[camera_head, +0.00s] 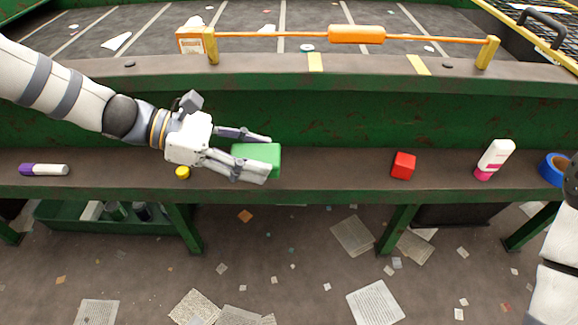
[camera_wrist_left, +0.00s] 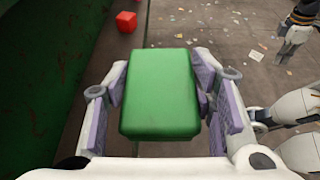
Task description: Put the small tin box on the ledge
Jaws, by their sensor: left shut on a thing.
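A small green box (camera_head: 262,157), the only thing here that fits the small tin box, is between the fingers of my left gripper (camera_head: 255,156). That gripper is shut on it, with one finger along each long side. In the left wrist view the green box (camera_wrist_left: 160,92) fills the space between the purple finger pads. The box is over the brown ledge (camera_head: 335,170) in front of the green wall; I cannot tell whether it touches the ledge. My right gripper (camera_wrist_left: 285,52) shows small at the upper right of the wrist view, its fingers too small to read.
On the ledge are a purple-and-white marker (camera_head: 44,170), a yellow cap (camera_head: 183,172), a red cube (camera_head: 403,165), a white-and-pink bottle (camera_head: 494,160) and a blue tape roll (camera_head: 554,169). The ledge is clear between green box and red cube. A green bin (camera_head: 75,219) is below.

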